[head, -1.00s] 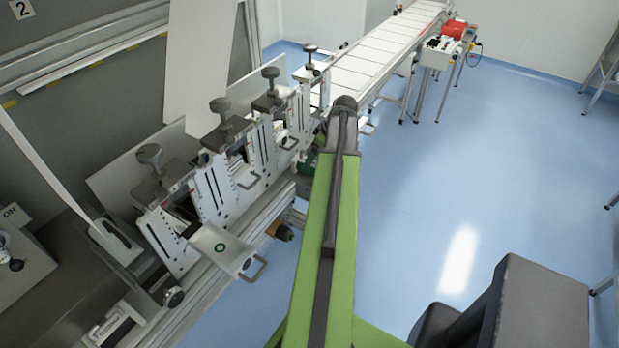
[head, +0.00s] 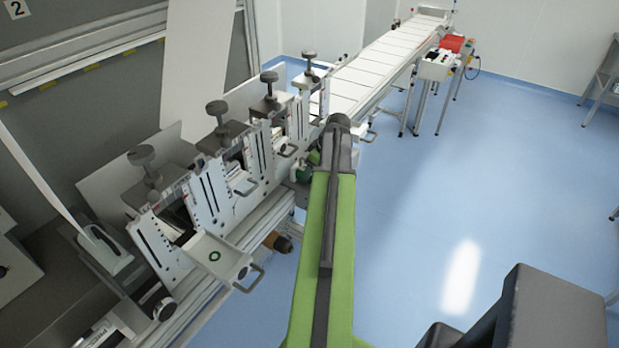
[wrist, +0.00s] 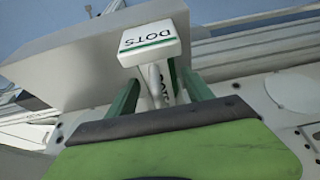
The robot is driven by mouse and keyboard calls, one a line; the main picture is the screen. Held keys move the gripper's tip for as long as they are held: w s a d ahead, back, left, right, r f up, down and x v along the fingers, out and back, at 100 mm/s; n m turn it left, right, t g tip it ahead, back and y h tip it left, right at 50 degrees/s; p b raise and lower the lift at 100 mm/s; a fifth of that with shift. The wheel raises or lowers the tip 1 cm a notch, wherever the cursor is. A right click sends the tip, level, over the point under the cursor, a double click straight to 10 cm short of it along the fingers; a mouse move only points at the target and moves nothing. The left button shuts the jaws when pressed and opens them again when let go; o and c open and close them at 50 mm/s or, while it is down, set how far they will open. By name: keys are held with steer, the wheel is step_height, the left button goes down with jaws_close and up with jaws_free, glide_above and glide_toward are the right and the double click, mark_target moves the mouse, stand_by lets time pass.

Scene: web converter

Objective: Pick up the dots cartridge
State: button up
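The dots cartridge (wrist: 150,42) fills the upper middle of the wrist view. Its white end face has a green stripe and the word DOTS, which appears upside down. A pale handle-like part (wrist: 158,84) below the face lies between the two green fingers of my gripper (wrist: 154,78). The fingers stand apart, one on each side of it, with a gap visible at the left finger; I see no clear grip. In the head view my green arm hides most of my gripper, and I cannot make out the dots cartridge there.
A row of white stations with grey knobs (head: 216,112) runs along the machine left of my arm. A white cartridge with a green ring mark (head: 214,257) sticks out of the nearest station. A conveyor (head: 375,68) and control box (head: 436,66) stand behind. The blue floor (head: 500,170) is clear.

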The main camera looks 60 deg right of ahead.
jaws_close()
steer(key=shift+s+r, duration=0.15)
steer(key=shift+r, duration=0.05)
steer(key=r+p, duration=0.4)
steer(key=p, duration=0.1)
steer(key=r+p, duration=0.2)
steer(key=r, duration=0.1)
steer(key=shift+s+p, duration=0.25)
steer(key=shift+p, duration=0.05)
steer(key=s, duration=1.9)
steer(key=shift+f+b, duration=0.2)
steer(key=shift+b, duration=0.1)
